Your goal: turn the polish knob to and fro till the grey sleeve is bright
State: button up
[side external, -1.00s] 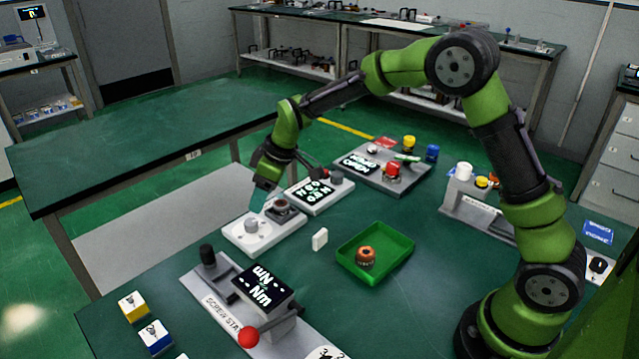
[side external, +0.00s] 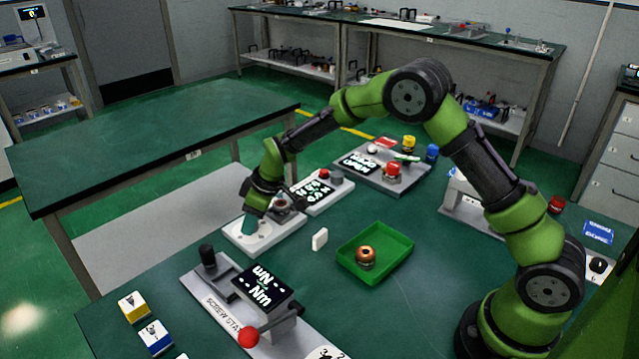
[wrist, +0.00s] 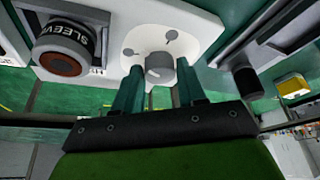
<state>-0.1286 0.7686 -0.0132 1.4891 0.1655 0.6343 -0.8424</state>
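The polish knob (wrist: 160,68) is a small grey knob on a white round dial with two dark marks, seen in the wrist view. My gripper (wrist: 160,72) is open, with one teal finger at each side of the knob; narrow gaps seem to show, but contact is hard to judge. In the side view my gripper (side external: 249,226) is down at the white station plate (side external: 268,244) and hides the knob. The sleeve (wrist: 62,52) sits left of the knob in the wrist view, in a dark grey holder lettered SLEEVE; its inside looks dull brown.
A green tray (side external: 402,241) holds a copper-coloured ring part (side external: 367,257). A white block (side external: 320,239) stands left of it. The screw station (side external: 215,295) with a red-balled lever (side external: 248,337) is in front.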

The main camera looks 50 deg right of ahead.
jog(key=c, duration=0.6)
jog(key=shift+m, duration=0.3)
jog(key=m, duration=0.2)
jog(key=m+h, duration=0.2)
jog(key=m, duration=0.1)
jog(key=shift+s+a+m, duration=0.1)
jog(key=shift+a+m, duration=0.15)
jog(key=shift+m, duration=0.05)
jog(key=m+h, duration=0.1)
jog(key=m, duration=0.2)
jog(key=m+h, duration=0.1)
jog(key=m, duration=0.2)
jog(key=shift+a+h, duration=0.1)
jog(key=shift+h, duration=0.3)
jog(key=shift+m, duration=0.4)
jog(key=o, duration=1)
jog(key=shift+o, duration=0.2)
